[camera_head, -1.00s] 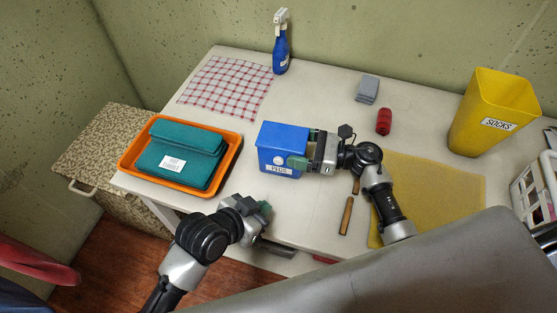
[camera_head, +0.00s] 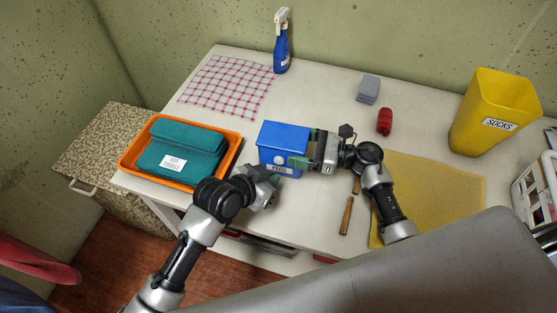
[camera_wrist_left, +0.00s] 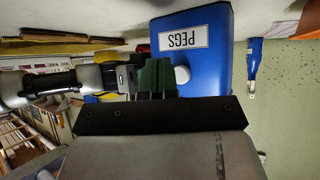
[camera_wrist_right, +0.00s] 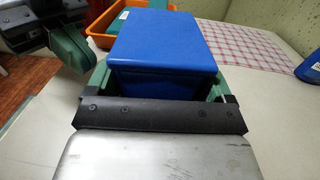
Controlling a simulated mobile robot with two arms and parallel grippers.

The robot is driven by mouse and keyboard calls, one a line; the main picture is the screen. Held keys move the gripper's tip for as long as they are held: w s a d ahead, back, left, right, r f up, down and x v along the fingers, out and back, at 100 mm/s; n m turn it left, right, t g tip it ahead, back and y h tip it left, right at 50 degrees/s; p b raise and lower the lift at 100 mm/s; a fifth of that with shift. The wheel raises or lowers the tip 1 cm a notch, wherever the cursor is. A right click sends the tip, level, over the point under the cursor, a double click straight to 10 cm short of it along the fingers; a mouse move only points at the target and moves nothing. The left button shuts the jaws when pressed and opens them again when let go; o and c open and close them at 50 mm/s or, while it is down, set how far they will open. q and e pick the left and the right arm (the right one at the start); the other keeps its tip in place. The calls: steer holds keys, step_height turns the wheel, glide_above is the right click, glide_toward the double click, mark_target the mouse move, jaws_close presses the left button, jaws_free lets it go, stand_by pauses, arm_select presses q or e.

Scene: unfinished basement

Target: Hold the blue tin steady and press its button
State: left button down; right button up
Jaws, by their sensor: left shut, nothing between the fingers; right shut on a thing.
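The blue tin (camera_head: 284,137) stands upright near the table's front edge, its PEGS label facing front. My right gripper (camera_head: 306,149) is shut on it from the right; the right wrist view shows the tin (camera_wrist_right: 163,45) between the two fingers. The button (camera_wrist_left: 182,74) is a round white knob on the tin's labelled face, seen in the left wrist view. My left gripper (camera_head: 272,182) is shut and empty in front of that face. In the left wrist view its closed fingertips (camera_wrist_left: 157,66) appear beside the button; I cannot tell whether they touch the tin.
An orange tray (camera_head: 131,153) with teal cloths is left of the tin. A wooden-handled tool (camera_head: 347,216) and a yellow mat (camera_head: 455,190) are right. A yellow bin (camera_head: 482,132) stands at the back right.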

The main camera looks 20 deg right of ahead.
arm_select(q)
steer(key=shift+w+d, duration=0.35)
steer(key=shift+w, duration=0.15)
stand_by(1.8)
steer(key=shift+w+d, duration=0.2)
steer(key=shift+w, duration=0.15)
steer(key=shift+w+d, duration=0.2)
steer(key=shift+w, duration=0.2)
stand_by(0.6)
steer(key=shift+s, duration=0.1)
steer(key=shift+s+a, duration=0.45)
steer(key=shift+s, duration=0.25)
steer(key=shift+s+a, duration=0.4)
steer(key=shift+s, duration=0.3)
steer(key=shift+s+a, duration=0.45)
steer(key=shift+s, duration=0.3)
steer(key=shift+s+a, duration=0.4)
steer(key=shift+s, duration=0.3)
